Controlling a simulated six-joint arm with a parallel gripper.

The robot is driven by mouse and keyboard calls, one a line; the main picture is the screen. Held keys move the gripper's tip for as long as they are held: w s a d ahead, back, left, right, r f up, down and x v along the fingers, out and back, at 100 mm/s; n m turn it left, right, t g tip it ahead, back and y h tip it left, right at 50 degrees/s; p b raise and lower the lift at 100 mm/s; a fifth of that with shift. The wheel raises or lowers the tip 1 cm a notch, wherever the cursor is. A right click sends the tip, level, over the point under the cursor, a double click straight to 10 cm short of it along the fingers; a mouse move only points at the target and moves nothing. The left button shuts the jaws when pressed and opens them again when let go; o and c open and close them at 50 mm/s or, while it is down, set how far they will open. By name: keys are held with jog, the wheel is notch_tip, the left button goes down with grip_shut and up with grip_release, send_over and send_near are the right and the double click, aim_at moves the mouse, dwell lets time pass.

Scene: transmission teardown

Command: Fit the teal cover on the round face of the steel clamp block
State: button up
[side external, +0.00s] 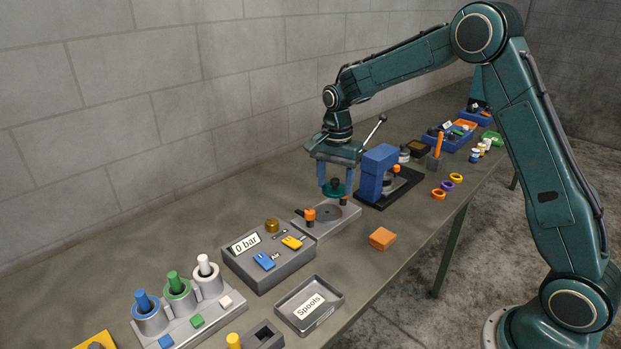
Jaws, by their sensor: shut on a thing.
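The teal cover (334,188) is a dark round disc held between the blue fingers of my gripper (336,186). My gripper is shut on it, pointing down. The steel clamp block (349,213) is a grey plate below, with a darker round face (328,213) on top. An orange-topped clamp (309,216) stands at its left, and another dark post with an orange part stands at its right. The cover appears above the back right part of the block. I cannot tell the exact gap between them.
A blue press (377,170) stands close right of my gripper. A grey panel reading "0 bar" (268,262) adjoins the block's left. An orange block (382,238) lies in front. A tray labelled "Spools" (309,304) is nearer. The bench between the orange block and press is clear.

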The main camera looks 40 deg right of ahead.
send_over(327, 213)
notch_tip(327, 213, down, 5)
jog(key=shift+d+f, duration=0.1)
jog(key=shift+d, duration=0.05)
jog(key=shift+f, duration=0.1)
jog(key=shift+f, duration=2.35)
jog(key=shift+f, duration=0.25)
jog(key=o, duration=1.5)
jog(key=shift+r, duration=0.15)
